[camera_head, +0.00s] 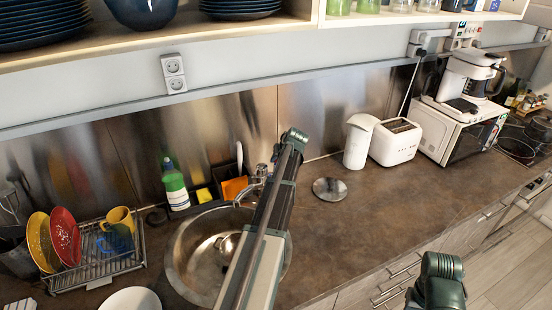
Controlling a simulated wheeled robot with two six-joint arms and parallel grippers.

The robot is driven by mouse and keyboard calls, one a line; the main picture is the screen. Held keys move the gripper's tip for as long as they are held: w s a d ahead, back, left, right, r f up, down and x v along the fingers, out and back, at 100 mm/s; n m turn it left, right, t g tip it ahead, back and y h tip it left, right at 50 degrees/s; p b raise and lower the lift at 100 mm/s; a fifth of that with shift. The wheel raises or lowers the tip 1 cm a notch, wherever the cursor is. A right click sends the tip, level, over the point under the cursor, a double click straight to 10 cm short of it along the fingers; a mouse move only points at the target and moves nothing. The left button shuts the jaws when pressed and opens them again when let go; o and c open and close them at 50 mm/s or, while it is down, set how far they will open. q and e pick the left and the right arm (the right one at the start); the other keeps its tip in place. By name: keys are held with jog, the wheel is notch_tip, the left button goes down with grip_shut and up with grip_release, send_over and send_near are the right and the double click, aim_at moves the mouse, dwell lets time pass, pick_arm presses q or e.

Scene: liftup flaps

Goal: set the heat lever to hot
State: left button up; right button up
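The faucet (262,176) stands behind the round metal sink (190,262). Its upper part shows just left of my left arm, and the arm hides part of it. No separate heat lever or marking can be made out at this size. My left arm reaches from the bottom middle up over the sink's right side. My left gripper (293,140) is at its far end, above and right of the faucet in the picture. Its fingers cannot be made out, and I cannot tell if it touches anything. Part of my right arm shows at the bottom right, its gripper not visible.
A green bottle (175,188) stands behind the sink. A kettle (358,142), toaster (396,141) and microwave (450,133) stand right. The brown counter (390,205) is mostly clear right of my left arm.

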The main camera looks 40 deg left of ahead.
pick_arm(q)
jog(key=p+v, duration=0.7)
jog(key=v, duration=0.3)
jog(key=shift+d+r+p, duration=0.2)
jog(key=shift+r+p, duration=0.1)
pick_arm(e)
notch_tip(320, 180, up, 8)
jog(key=shift+r, duration=0.25)
pick_arm(q)
jog(key=s+d+f+m+h+b, duration=0.1)
jog(key=s+d+f+m+b, duration=0.15)
jog(key=d, duration=0.65)
jog(key=s+d+f+m+g+h+b, duration=0.1)
jog(key=s+d+f, duration=0.2)
jog(key=d, duration=0.7)
jog(key=s+d+f+m+h+b, duration=0.1)
jog(key=s+d+f+m+h, duration=0.15)
jog(key=d, duration=0.65)
jog(key=s+d+f+m+g+b, duration=0.1)
jog(key=s+d+f+m, duration=0.1)
jog(key=s+d, duration=0.6)
jog(key=s+d+f+m+g+h+b, duration=0.1)
jog(key=s+d+f+m+b, duration=0.1)
jog(key=s+d, duration=0.6)
jog(key=shift+d+f+m+g, duration=0.3)
jog(key=shift+d+m, duration=0.3)
jog(key=shift+m, duration=0.2)
pick_arm(e)
notch_tip(320, 180, down, 8)
